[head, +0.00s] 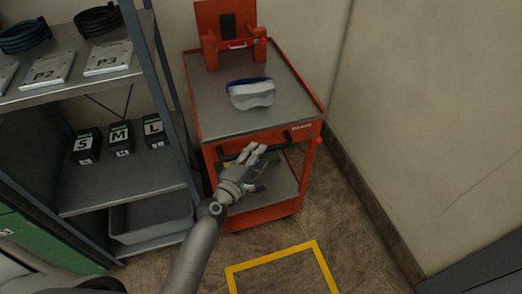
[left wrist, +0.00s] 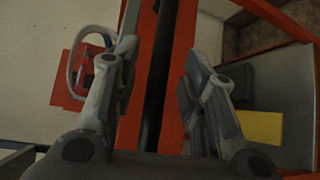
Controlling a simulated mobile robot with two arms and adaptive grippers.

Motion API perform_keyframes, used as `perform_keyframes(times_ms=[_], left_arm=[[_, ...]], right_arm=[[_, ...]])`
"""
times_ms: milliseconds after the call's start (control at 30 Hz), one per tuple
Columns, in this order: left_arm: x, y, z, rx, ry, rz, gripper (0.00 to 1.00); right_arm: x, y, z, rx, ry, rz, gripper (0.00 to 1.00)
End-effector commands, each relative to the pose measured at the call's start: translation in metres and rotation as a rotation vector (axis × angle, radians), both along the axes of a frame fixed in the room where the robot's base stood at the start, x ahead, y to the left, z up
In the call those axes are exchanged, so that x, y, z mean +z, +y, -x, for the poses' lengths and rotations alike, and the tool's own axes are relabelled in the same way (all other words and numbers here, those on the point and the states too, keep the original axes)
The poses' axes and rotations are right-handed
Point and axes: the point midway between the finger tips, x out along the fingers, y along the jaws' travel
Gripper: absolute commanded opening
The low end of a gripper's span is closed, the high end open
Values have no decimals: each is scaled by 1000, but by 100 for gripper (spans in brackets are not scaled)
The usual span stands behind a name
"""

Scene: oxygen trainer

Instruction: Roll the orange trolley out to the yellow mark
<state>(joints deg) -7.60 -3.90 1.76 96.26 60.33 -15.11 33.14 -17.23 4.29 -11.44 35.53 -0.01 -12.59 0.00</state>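The orange trolley (head: 265,214) stands against the back wall, beside the shelf. A black handle bar (head: 286,143) runs along its front, below the top tray. My left gripper (head: 254,152) is at this bar. In the left wrist view the bar (left wrist: 158,75) passes between the two open fingers (left wrist: 160,85), with a visible gap on both sides. A "BRAKE" label and a small red knob (head: 319,140) are at the trolley's front right corner. The yellow mark (head: 270,257) is an outline on the floor in front of the trolley. My right gripper is out of view.
A white and blue item (head: 251,93) lies on the trolley's top. The grey shelf (head: 120,182), with labelled black boxes, plates and coiled hoses, stands close on the left. The right wall (head: 430,120) is to the right. The floor around the yellow mark looks clear.

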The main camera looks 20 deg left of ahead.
Motion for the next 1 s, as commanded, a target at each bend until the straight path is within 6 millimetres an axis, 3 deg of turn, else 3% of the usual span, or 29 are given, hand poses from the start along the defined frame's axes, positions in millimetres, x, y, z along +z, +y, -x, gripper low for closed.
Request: perform_keyframes(times_ms=[233, 633, 933, 1000], left_arm=[[-4, -5, -25, 0, 0, -1, 39], [-5, -6, -30, 0, 1, -1, 39], [-5, -6, -30, 0, 1, -1, 0], [-5, -6, -30, 0, 1, -1, 0]], right_arm=[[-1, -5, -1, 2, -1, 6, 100], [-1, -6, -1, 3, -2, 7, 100], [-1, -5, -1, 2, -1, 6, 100], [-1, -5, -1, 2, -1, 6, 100]])
